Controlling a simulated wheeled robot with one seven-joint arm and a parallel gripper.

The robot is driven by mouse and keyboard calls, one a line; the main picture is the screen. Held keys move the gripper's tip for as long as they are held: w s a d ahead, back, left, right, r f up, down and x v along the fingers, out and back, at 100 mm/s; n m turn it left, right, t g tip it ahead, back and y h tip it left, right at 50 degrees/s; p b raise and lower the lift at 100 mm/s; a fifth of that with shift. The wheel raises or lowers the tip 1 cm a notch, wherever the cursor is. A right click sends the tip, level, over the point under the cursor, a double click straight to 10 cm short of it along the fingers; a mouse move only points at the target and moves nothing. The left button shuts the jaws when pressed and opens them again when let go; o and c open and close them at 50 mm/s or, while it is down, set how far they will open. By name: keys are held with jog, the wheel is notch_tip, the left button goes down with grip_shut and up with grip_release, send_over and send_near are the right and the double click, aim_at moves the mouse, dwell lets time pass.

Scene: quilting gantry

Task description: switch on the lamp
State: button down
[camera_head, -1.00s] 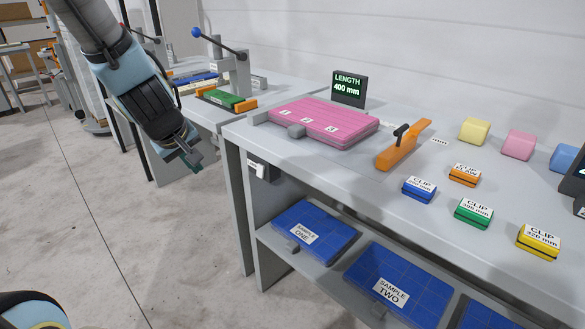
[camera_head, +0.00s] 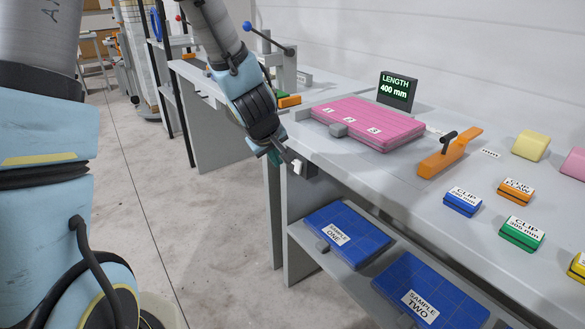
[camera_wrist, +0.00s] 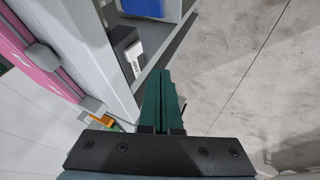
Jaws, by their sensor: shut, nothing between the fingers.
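My gripper (camera_head: 279,156) hangs low at the left front corner of the grey table. Its dark green fingers (camera_wrist: 160,92) are shut and empty in the wrist view. A small dark box with a white face (camera_head: 300,167) is fixed under the table's front edge near that corner; it looks like a switch. I cannot identify the lamp itself in either view.
On the grey table (camera_head: 400,185) are a pink case (camera_head: 370,120), an orange tool (camera_head: 449,155), a length display (camera_head: 397,90) and several clip blocks. Blue sample cases (camera_head: 345,235) lie on the shelf below. The floor (camera_head: 190,220) left of the table is clear.

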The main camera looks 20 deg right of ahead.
aim_at(296, 166)
jog(key=w+d+f, duration=0.1)
jog(key=d+f, duration=0.1)
jog(key=w+d+f+p, duration=0.1)
jog(key=d+f, duration=0.1)
jog(key=w+d+f+p, duration=0.1)
jog(key=d, duration=0.1)
jog(key=shift+w+f, duration=0.15)
jog(key=shift+f, duration=0.25)
jog(key=shift+f, duration=0.1)
jog(key=b, duration=0.3)
jog(key=shift+d+h, duration=0.15)
jog(key=shift+h, duration=0.15)
jog(key=shift+w+r, duration=0.1)
jog(key=shift+r, duration=0.1)
jog(key=shift+r+p, duration=0.65)
jog(key=shift+r, duration=0.1)
